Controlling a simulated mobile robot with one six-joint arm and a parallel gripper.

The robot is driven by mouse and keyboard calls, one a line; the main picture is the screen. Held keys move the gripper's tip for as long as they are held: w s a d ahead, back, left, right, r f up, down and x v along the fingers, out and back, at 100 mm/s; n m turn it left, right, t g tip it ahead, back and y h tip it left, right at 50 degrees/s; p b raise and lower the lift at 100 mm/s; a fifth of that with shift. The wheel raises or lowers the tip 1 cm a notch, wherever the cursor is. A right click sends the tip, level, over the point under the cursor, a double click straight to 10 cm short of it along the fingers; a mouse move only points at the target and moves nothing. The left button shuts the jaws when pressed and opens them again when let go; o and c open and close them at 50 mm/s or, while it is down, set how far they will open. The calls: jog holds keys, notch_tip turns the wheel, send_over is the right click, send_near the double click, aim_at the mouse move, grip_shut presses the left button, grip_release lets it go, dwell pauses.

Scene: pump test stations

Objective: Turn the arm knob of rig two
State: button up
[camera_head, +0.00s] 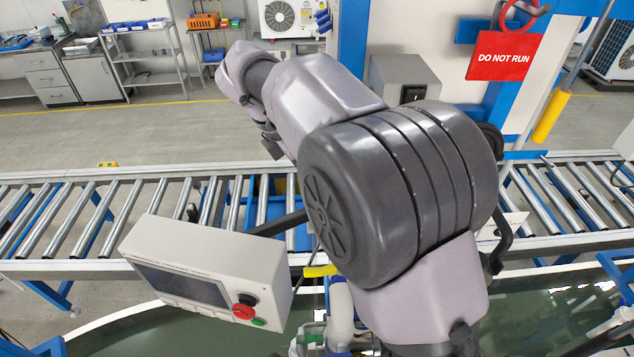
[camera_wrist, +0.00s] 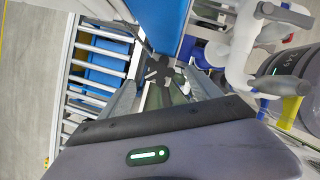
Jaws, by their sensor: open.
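My gripper (camera_wrist: 163,82) is open in the wrist view, its two grey fingers apart. A small dark, lobed part (camera_wrist: 160,74) with a pale strip shows between and beyond the fingertips; I cannot tell whether it is the arm knob. The fingers do not visibly hold it. In the head view my arm covers the middle, and the fingers cannot be made out. A beige control box (camera_head: 200,272) has a dark screen, a black knob (camera_head: 250,299), a red button (camera_head: 243,312) and a green button (camera_head: 258,322). No marking for rig two is readable.
A roller conveyor (camera_head: 100,215) crosses the head view. A grey box with a black switch (camera_head: 412,93) stands behind my arm, left of a red DO NOT RUN sign (camera_head: 502,55). White pipework (camera_wrist: 245,45) and a dark cylinder (camera_wrist: 295,80) crowd the wrist view's right.

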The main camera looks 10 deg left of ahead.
jog(key=x, duration=0.4)
jog(key=shift+a, duration=0.3)
jog(key=shift+d+f, duration=0.25)
jog(key=c, duration=1.4)
